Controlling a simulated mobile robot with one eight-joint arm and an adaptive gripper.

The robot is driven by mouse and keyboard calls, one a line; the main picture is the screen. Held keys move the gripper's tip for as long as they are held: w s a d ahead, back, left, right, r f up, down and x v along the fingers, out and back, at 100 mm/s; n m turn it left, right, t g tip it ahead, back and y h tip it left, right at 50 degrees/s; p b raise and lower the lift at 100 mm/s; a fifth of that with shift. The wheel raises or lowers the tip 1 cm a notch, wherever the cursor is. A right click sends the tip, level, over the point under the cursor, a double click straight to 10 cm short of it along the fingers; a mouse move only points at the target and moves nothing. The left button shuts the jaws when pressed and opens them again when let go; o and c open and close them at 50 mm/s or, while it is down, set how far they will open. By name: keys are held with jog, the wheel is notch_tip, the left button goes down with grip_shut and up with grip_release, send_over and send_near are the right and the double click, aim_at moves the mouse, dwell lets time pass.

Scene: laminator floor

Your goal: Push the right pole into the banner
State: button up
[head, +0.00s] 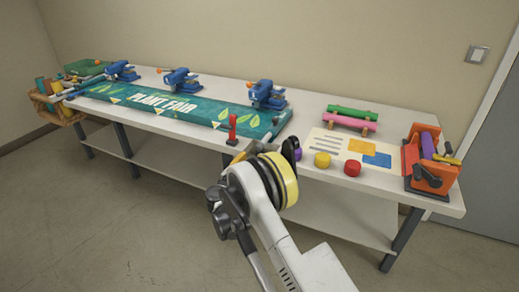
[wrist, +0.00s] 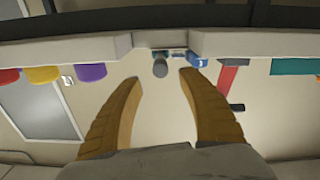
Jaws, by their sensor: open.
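The teal banner (head: 190,118) marked PLANT FAIR lies flat along the left and middle of the table, and a strip of it shows in the wrist view (wrist: 292,67). In the wrist view a short grey round end (wrist: 160,68), perhaps the right pole, stands between the fingertips of my gripper (wrist: 160,76). My gripper is open, with a finger on each side of the grey end and no visible contact.
A red upright handle (head: 232,130) stands left of my wrist. Yellow (head: 322,160) and red (head: 352,168) buttons sit to the right, with a purple one partly hidden. Blue clamps (head: 268,95) line the banner's back edge. An orange holder (head: 430,160) stands at the right end.

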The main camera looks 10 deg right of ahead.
aim_at(258, 149)
jog(key=b+x, duration=0.2)
jog(key=x, duration=0.5)
jog(key=shift+w+d, duration=0.15)
jog(key=shift+w, duration=0.05)
grip_shut()
